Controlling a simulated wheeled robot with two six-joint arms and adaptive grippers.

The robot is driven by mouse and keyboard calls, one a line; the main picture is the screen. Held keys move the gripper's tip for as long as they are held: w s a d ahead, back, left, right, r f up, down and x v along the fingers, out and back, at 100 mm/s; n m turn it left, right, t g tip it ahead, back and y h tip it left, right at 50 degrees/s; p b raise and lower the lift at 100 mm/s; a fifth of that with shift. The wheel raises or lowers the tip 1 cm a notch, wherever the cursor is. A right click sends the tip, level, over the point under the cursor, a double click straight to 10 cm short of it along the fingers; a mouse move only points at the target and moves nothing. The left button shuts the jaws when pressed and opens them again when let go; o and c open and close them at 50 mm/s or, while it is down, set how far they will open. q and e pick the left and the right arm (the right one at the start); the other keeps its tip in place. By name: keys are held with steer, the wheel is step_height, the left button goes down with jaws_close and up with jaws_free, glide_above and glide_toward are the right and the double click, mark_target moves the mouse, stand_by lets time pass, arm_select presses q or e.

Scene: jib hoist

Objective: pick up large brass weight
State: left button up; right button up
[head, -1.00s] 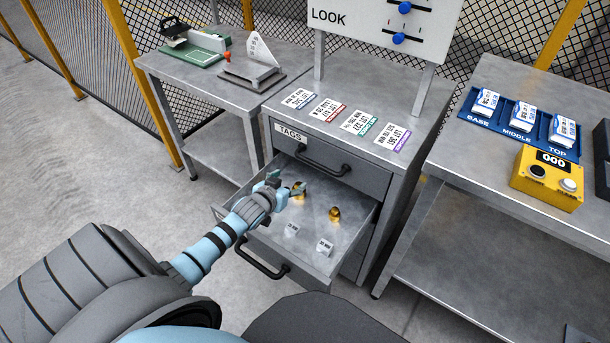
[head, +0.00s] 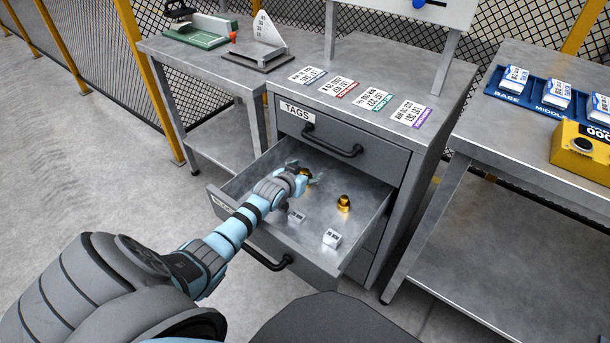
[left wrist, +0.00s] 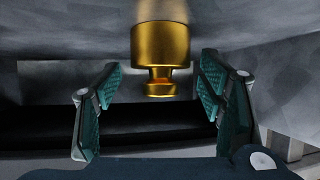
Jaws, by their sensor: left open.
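A brass weight (head: 306,173) sits in the open drawer (head: 365,228), partly hidden behind my left gripper (head: 303,179). In the left wrist view the same weight (left wrist: 160,45) hangs upside down in the picture, with a wide body and a narrower neck and knob. My left gripper (left wrist: 160,82) is open, its teal-padded fingers to either side of the knob with gaps on both sides. A second brass weight (head: 343,203) stands to the right in the drawer. I cannot tell which weight is larger. My right gripper is not in view.
The drawer walls surround the gripper. Above is the closed TAGS drawer (head: 340,140). A table with a blue tray (head: 530,98) stands right.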

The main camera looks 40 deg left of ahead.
arm_select(q)
steer(key=shift+r, duration=0.2)
steer(key=shift+c, duration=0.9)
steer(key=shift+s, duration=0.1)
jaws_close()
